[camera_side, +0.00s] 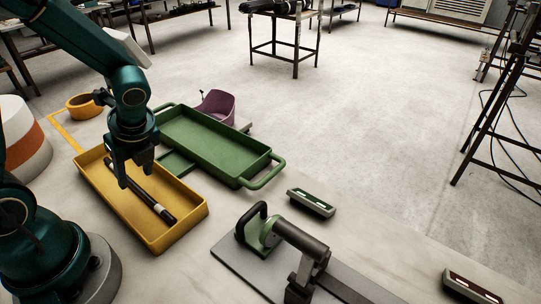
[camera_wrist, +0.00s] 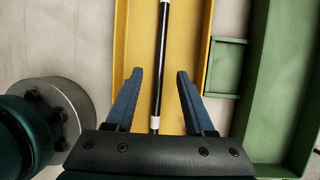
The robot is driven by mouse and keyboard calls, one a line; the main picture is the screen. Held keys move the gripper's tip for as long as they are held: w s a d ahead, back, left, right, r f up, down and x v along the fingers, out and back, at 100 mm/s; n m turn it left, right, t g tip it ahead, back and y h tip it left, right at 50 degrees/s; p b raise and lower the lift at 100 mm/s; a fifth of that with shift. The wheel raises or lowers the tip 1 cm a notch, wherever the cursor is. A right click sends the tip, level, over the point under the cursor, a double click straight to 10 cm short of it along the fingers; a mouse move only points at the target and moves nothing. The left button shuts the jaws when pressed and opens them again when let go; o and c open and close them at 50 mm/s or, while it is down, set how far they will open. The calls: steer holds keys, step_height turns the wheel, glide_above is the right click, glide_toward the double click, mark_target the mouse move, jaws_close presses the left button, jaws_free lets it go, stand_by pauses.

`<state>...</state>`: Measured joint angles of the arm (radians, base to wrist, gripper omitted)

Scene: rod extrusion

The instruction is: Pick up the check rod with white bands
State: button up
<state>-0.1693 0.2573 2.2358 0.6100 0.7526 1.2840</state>
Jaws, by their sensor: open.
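The check rod (camera_side: 145,192) is a slim black rod with white bands. It lies lengthwise in the yellow tray (camera_side: 184,230). In the wrist view the rod (camera_wrist: 161,65) runs up the picture between my fingers, with a white band near its lower end and another near the top edge. My gripper (camera_side: 133,171) hangs over the tray above the rod's far part. In the wrist view my gripper (camera_wrist: 159,75) is open, with one finger on each side of the rod and nothing held. I cannot tell how high the fingertips are above the rod.
A green tray (camera_side: 262,160) with handles stands right of the yellow tray. A purple holder (camera_side: 217,107) and a yellow round cup (camera_side: 84,106) are behind. A press-like device with a black handle (camera_side: 250,222) stands in front right. Two small labelled blocks (camera_side: 311,202) lie on the right.

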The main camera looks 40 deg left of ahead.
mark_target(136, 186)
steer(key=shift+x, duration=1.6)
jaws_close()
